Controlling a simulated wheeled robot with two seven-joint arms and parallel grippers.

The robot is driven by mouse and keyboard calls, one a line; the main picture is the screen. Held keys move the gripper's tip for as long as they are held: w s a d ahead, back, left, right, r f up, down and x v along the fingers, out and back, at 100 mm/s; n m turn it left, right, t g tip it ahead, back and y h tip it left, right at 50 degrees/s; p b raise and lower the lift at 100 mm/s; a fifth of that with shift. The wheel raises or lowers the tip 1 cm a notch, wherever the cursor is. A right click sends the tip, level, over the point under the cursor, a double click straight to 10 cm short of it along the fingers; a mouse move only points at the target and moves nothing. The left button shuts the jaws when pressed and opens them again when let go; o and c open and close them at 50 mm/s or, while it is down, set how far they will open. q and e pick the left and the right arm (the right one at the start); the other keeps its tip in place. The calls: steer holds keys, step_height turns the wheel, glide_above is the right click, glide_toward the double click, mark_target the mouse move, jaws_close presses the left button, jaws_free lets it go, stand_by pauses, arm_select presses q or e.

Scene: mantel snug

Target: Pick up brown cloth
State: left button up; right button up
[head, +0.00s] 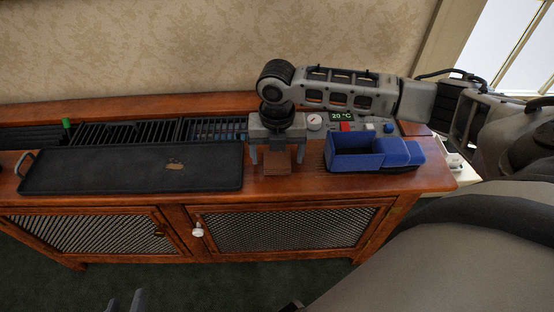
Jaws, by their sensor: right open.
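The brown cloth (277,169) looks like a small folded reddish-brown piece on the wooden cabinet top, between the dark tray and the blue bin. My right gripper (277,168) points down over it, open, with one finger on each side. The gripper body hides the cloth's far part, and I cannot tell whether the fingers touch it. My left gripper (125,302) shows only as grey tips at the bottom edge, away from the cabinet; the rest is cut off.
A black tray (110,180) with a small brown patch lies left of the cloth. A blue bin (352,158) stands close on the right. The cabinet's front edge is near.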

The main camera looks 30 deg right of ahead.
steer(key=shift+f, duration=0.25)
steer(key=shift+c, duration=0.3)
steer(key=c, duration=1)
steer(key=shift+r, duration=0.15)
steer(key=shift+r, duration=0.55)
steer(key=s+a+r+p, duration=0.2)
steer(key=s+a+r, duration=0.7)
steer(key=a+r, duration=0.1)
steer(key=shift+a+r+p, duration=0.3)
steer(key=shift+r, duration=0.55)
